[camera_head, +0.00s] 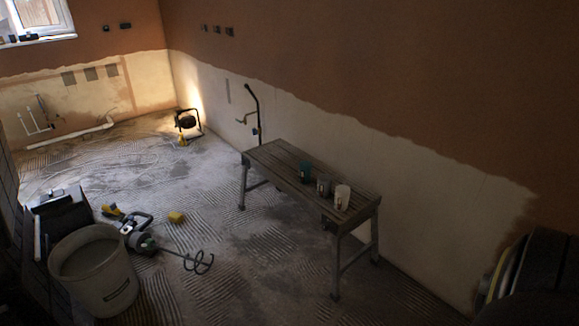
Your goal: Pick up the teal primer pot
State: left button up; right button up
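The teal primer pot (305,171) stands upright on a wooden-topped bench (271,157) near the right wall. It is the leftmost of three pots in a row. A dark grey or brown pot (323,185) stands just right of it, and a white pot (342,196) stands nearer the bench's right end. Neither of my grippers shows in the head view, so their state is hidden.
A large bucket (93,272) stands at the lower left beside a mixer (140,236) with a spiral paddle (199,262). A yellow object (176,217) lies on the floor. A work light (187,122) stands at the back. Ridged floor in front of the bench is mostly clear.

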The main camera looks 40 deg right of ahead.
aim_at(305, 166)
jog(key=z, duration=0.35)
jog(key=i, duration=1.95)
jog(key=z, duration=0.8)
